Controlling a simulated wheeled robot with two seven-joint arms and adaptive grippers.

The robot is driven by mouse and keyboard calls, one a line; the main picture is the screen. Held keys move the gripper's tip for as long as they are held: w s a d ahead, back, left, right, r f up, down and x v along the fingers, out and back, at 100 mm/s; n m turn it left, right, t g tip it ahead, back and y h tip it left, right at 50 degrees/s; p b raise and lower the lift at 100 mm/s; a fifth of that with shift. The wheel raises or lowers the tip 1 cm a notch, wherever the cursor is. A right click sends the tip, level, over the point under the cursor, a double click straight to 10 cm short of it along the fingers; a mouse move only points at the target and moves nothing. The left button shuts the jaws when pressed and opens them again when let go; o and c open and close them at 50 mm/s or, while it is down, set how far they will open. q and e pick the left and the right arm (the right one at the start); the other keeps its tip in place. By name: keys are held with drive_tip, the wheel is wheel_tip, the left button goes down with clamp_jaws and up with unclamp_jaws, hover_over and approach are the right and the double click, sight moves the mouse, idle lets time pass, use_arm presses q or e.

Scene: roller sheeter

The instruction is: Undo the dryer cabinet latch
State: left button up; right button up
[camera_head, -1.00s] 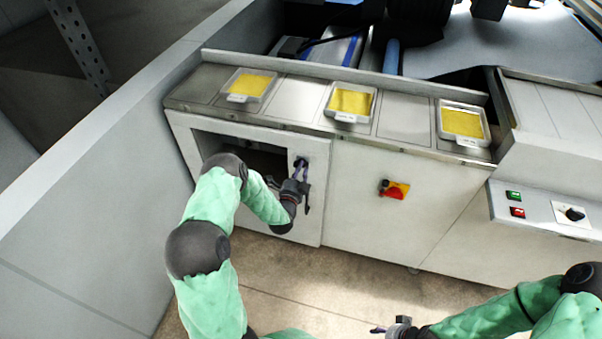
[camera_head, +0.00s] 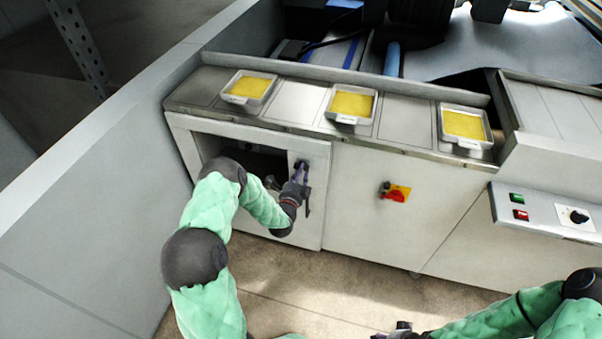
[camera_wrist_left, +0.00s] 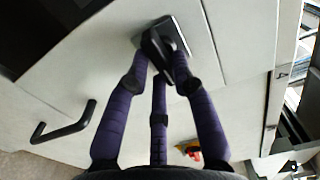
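The dryer cabinet's pale front (camera_head: 312,225) is below the counter at left. Its black latch (camera_wrist_left: 157,45) sits on a dark plate on the pale panel in the left wrist view; my gripper mostly hides it in the head view. My left gripper (camera_head: 301,172) is at the latch, and its purple fingers (camera_wrist_left: 160,75) converge around the latch handle from both sides with one below. It looks shut on the latch. My right gripper (camera_head: 398,334) is cut off at the bottom edge, away from the cabinet, and its fingers are hardly visible.
A black bar handle (camera_wrist_left: 65,125) is left of the latch in the wrist view. A red and yellow switch (camera_head: 396,192) is on the panel to the right. Yellow-filled trays (camera_head: 350,105) stand on the counter (camera_head: 405,118). A grey wall (camera_head: 100,190) is at left; the floor in front is clear.

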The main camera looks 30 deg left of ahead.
use_arm(q)
drive_tip(key=shift+o, duration=0.7)
drive_tip(key=shift+s, duration=0.1)
drive_tip(key=v, duration=1.1)
drive_tip(key=shift+s+d, duration=0.2)
drive_tip(key=shift+s, duration=0.2)
